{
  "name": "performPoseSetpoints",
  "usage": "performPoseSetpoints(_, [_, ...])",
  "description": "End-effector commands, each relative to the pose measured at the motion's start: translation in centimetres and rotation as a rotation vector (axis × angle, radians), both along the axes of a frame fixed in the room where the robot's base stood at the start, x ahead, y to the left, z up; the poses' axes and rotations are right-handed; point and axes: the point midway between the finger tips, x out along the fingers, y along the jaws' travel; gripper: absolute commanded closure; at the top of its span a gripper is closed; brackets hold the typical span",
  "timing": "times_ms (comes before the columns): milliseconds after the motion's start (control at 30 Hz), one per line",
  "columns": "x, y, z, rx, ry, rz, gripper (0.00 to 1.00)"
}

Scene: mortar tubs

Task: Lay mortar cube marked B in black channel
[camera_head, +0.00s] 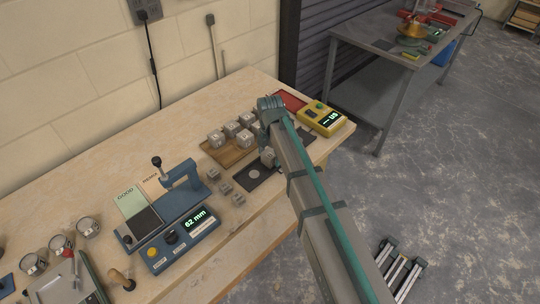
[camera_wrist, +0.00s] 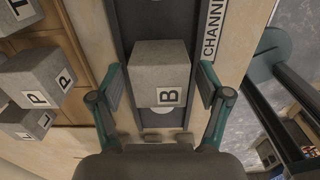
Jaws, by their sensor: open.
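The grey mortar cube marked B (camera_wrist: 170,97) sits on the black channel (camera_wrist: 158,14), its letter label facing my gripper. My gripper (camera_wrist: 160,80) is open, with one teal-edged finger on each side of the cube and a small gap at both sides. In the head view a grey cube (camera_head: 268,157) shows just below my gripper, at the far end of the dark channel plate (camera_head: 253,178). A white disc on the channel is partly covered by the cube in the wrist view. My arm hides part of this area in the head view.
A wooden tray (camera_head: 226,157) holds several grey cubes beside the channel; cubes marked P (camera_wrist: 38,78) and T show left in the wrist view. Smaller blocks (camera_head: 226,187) stand near the channel. A yellow meter (camera_head: 320,118) stands right, and a blue gauge device (camera_head: 180,240) left.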

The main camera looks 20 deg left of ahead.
Motion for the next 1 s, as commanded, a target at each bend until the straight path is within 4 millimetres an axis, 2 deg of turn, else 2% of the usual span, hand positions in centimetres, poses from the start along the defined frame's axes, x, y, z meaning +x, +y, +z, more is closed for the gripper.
performPoseSetpoints(167, [0.0,0.0,1.4,0.001,-0.002,0.000,0.23])
performPoseSetpoints(700, [0.1,0.1,10.0,0.000,-0.001,0.000,0.23])
performPoseSetpoints(833, [0.1,0.0,11.3,0.001,0.000,0.000,0.23])
performPoseSetpoints(1000, [0.0,0.0,12.0,0.000,0.000,0.000,0.23])
